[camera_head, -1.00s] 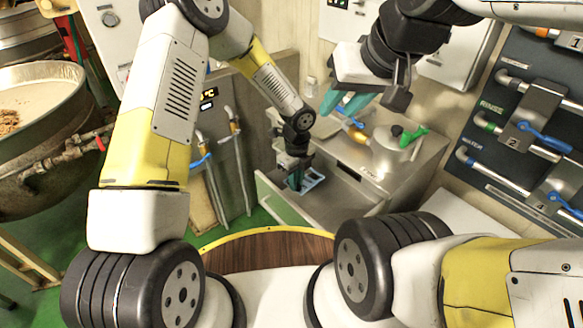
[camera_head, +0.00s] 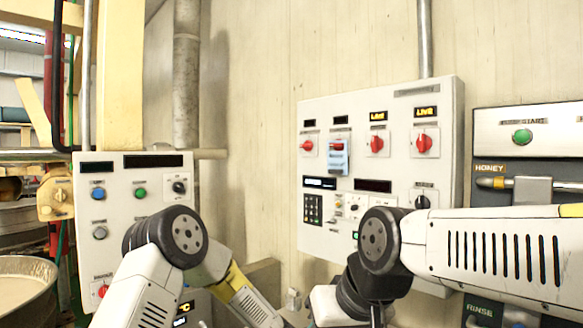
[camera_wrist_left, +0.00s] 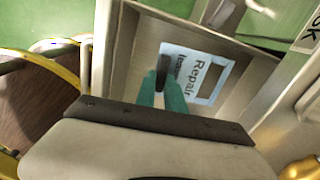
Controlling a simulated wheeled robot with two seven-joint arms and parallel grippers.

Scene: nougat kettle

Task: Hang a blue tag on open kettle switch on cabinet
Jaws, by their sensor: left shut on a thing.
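The wall cabinet (camera_head: 375,185) shows in the head view with a row of red rotary switches. The two right switches, one (camera_head: 376,143) and the far right one (camera_head: 424,142), have lit yellow displays above them. The two left ones have dark displays. A blue tag (camera_head: 338,163) hangs at the second switch from the left. In the left wrist view, my left gripper (camera_wrist_left: 162,82) has teal fingers shut on a blue-bordered repair tag (camera_wrist_left: 212,76), over a drawer (camera_wrist_left: 118,62). The right gripper's fingers are out of view below the head picture.
A smaller control box (camera_head: 135,215) with buttons stands at the left. A dark valve panel (camera_head: 525,165) is at the right. The kettle (camera_head: 22,285) is at the lower left.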

